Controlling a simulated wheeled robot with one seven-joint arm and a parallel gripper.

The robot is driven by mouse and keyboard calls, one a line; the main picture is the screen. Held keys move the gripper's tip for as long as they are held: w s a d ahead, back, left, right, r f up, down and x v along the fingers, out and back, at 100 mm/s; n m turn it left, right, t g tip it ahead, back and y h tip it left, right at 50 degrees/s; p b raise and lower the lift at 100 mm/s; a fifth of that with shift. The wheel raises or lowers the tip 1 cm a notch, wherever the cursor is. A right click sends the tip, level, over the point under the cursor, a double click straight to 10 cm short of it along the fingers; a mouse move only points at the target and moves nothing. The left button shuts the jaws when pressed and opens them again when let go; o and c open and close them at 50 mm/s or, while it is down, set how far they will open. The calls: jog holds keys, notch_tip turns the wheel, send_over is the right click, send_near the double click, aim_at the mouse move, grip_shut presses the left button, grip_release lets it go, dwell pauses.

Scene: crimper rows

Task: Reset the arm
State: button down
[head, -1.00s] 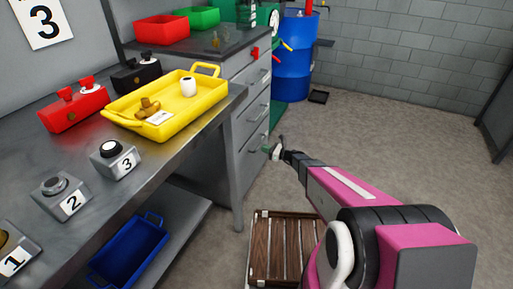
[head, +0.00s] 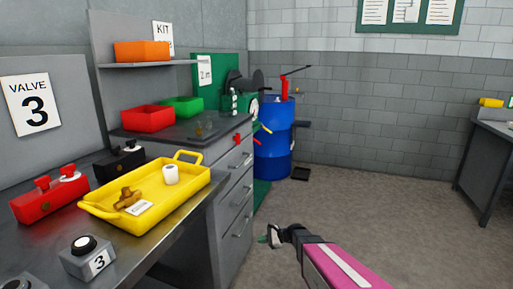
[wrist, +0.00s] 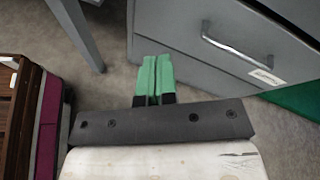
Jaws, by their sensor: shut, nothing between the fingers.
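My gripper (head: 266,239) is at the lower middle of the head view, over the open floor just right of the grey drawer cabinet (head: 236,207). In the wrist view my gripper's green fingers (wrist: 155,78) are together with nothing between them. The wrist view also shows a cabinet drawer with a metal handle (wrist: 236,48) ahead and to the right of the fingers. My pink arm (head: 340,267) reaches in from the bottom of the head view.
On the bench at left stand a yellow tray (head: 188,197) with a white roll (head: 171,174), and a red box (head: 49,199). A blue barrel (head: 273,150) stands by the back wall. A wooden crate (wrist: 16,100) is left in the wrist view.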

jog(key=s+d+r+n+h, duration=0.6)
jog(key=s+d+n, duration=0.1)
jog(key=s+d, duration=0.1)
jog(key=s+d+r+n+g+h, duration=0.1)
jog(key=s+d+r+n+h, duration=0.4)
jog(key=s+d+n+h, duration=0.2)
jog(key=shift+s+d+r+n+g, duration=0.35)
jog(key=shift+s+d, duration=0.35)
jog(key=shift+s, duration=0.6)
